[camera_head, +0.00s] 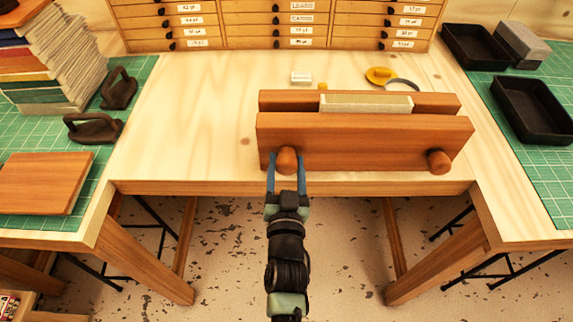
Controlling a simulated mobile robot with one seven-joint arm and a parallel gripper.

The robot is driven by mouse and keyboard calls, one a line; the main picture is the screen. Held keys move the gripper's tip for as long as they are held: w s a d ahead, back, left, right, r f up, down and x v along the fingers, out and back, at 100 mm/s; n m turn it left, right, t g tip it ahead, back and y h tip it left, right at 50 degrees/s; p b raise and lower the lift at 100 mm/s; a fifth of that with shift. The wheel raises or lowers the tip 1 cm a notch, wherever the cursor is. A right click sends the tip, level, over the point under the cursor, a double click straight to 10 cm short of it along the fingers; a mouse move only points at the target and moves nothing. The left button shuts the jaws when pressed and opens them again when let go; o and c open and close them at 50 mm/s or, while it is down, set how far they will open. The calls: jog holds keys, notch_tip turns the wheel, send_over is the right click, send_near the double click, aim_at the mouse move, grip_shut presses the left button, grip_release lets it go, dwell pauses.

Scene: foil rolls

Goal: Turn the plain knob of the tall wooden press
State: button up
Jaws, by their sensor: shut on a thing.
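The tall wooden press (365,134) stands near the front edge of the table, its two boards upright with a pale block (366,103) between them. Two wooden knobs stick out from its front board. My gripper (287,161) is at the left knob (288,158), with one blue finger on each side of it, shut on it. The right knob (438,162) is free and shows a darker spot or mark on its face. The left knob's face looks plain, though the fingers cover its sides.
A drawer cabinet (275,25) stands behind the press. Stacked books (50,60), dark irons (93,128) and a board (45,183) are left; black trays (533,108) are right. The tabletop left of the press is clear.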

jog(key=shift+m, duration=1)
jog(key=o, duration=1.4)
jog(key=s+b, duration=0.1)
jog(key=s, duration=1.2)
